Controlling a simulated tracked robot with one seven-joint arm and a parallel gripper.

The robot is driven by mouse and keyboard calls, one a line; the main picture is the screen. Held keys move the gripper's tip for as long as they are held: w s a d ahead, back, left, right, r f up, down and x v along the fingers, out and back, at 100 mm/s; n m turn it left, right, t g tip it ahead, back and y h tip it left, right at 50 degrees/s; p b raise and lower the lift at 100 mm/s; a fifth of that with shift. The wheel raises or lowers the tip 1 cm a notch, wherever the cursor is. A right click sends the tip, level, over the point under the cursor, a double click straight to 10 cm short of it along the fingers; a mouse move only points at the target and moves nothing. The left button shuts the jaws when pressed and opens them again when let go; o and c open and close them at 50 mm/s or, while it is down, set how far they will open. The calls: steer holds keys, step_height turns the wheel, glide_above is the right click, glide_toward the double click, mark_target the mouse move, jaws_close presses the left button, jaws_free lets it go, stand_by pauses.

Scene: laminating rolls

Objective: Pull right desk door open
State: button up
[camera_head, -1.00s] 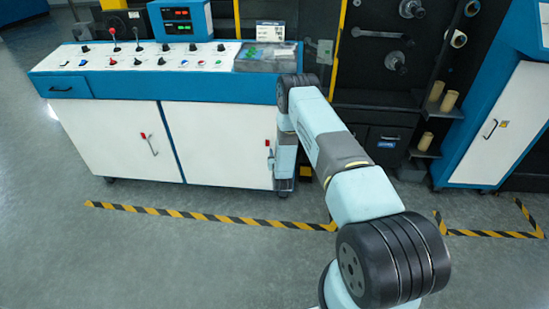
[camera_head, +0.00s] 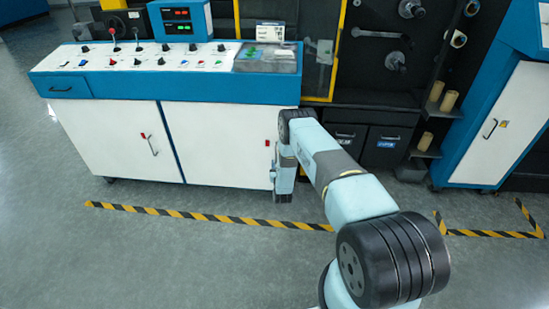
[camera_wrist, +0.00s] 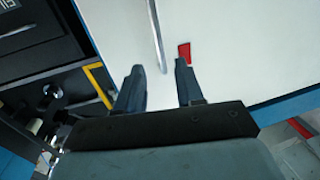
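The right desk door (camera_head: 220,145) is a white panel under the blue control desk (camera_head: 225,90) and looks closed. In the wrist view the white door (camera_wrist: 230,40) fills the upper right, with its silver bar handle (camera_wrist: 157,35) and a red piece (camera_wrist: 184,52) beside it. My gripper (camera_head: 271,173) is at the door's right edge in the head view, mostly hiding the handle there. In the wrist view my gripper (camera_wrist: 160,68) is open, and the handle's near end lies in line with the gap between the fingertips. I cannot tell whether they touch it.
The left desk door (camera_head: 110,140) is closed, with its own handle (camera_head: 150,144). Black cabinet drawers (camera_head: 385,145) and a dark machine stand right of the desk. Yellow-black floor tape (camera_head: 200,215) runs in front. The grey floor before the desk is clear.

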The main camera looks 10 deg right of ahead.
steer(key=w, duration=0.6)
steer(key=shift+w+d, duration=0.25)
steer(key=shift+d, duration=0.15)
jaws_close()
stand_by(1.0)
